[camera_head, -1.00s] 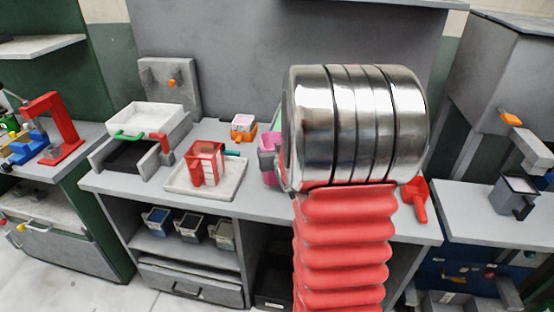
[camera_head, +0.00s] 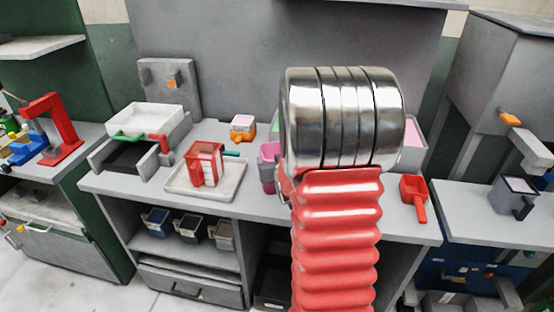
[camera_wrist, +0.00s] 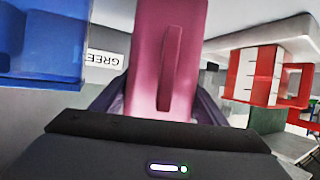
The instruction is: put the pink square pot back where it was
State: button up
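The pink square pot (camera_wrist: 172,50) stands large in the middle of the wrist view, with a raised pink handle bar on its near face. The dark fingers of my gripper (camera_wrist: 160,105) flank its lower part and appear closed on it. In the head view the pink pot (camera_head: 269,152) shows just left of my metal arm link, above the workbench. There the arm hides most of my gripper and part of the pot. I cannot tell from these views whether the pot's base touches the bench.
A white tray (camera_head: 180,190) with a red frame (camera_head: 204,164) lies left of the pot. An orange-based pot (camera_head: 243,128) stands behind. A grey box with pink inside (camera_head: 413,146) and a red scoop (camera_head: 414,195) are at right. A blue object (camera_wrist: 45,40) is close in the wrist view.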

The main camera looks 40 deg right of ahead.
jog(key=o, duration=0.4)
jog(key=shift+o, duration=0.2)
jog(key=shift+r, duration=0.15)
jog(key=v, duration=1.2)
dwell(0.6)
